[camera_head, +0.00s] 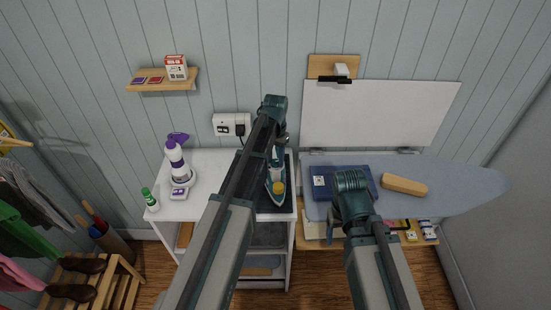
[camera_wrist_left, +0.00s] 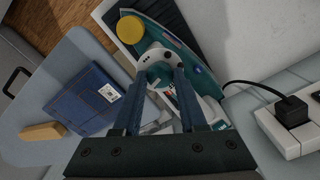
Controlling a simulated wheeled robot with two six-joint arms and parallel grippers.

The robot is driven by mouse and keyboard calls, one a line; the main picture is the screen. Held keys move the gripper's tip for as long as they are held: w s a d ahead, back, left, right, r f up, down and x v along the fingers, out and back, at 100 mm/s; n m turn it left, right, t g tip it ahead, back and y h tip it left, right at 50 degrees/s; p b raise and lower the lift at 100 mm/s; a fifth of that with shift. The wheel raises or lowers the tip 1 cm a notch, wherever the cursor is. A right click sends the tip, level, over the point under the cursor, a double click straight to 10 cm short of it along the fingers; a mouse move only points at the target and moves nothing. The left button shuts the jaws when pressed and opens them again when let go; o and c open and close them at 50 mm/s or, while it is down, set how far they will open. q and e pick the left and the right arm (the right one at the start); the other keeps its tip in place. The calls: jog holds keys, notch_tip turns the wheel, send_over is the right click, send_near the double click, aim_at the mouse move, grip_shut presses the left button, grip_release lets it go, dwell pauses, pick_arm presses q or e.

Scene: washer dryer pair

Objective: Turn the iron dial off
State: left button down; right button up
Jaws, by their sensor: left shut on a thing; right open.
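The teal and white iron (camera_head: 276,190) sits on a dark rest on top of a white cabinet, partly covered by my left arm. Its yellow dial (camera_head: 279,188) shows in the head view and, clear of the fingers, in the left wrist view (camera_wrist_left: 130,30). My left gripper (camera_head: 279,148) is at the iron's rear, above the dial in the picture. In the left wrist view its fingers (camera_wrist_left: 163,76) are shut on the iron's white and teal handle part; the exact contact is hard to see. My right gripper (camera_head: 335,222) is open over the ironing board's front edge, mostly hidden by its wrist.
The ironing board (camera_head: 460,185) carries folded blue jeans (camera_head: 322,182) and a wooden block (camera_head: 404,185). A spray bottle (camera_head: 177,160) and green-capped bottle (camera_head: 149,199) stand on the cabinet's left. A wall outlet (camera_head: 228,124) with a plug is behind.

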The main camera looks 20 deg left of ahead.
pick_arm(q)
jog(key=n, duration=0.4)
jog(key=shift+n, duration=0.3)
jog(key=n, duration=0.3)
jog(key=shift+n, duration=0.4)
jog(key=n, duration=0.4)
jog(key=shift+n, duration=2)
jog(key=shift+c, duration=2.2)
grip_release()
jog(key=shift+r, duration=0.1)
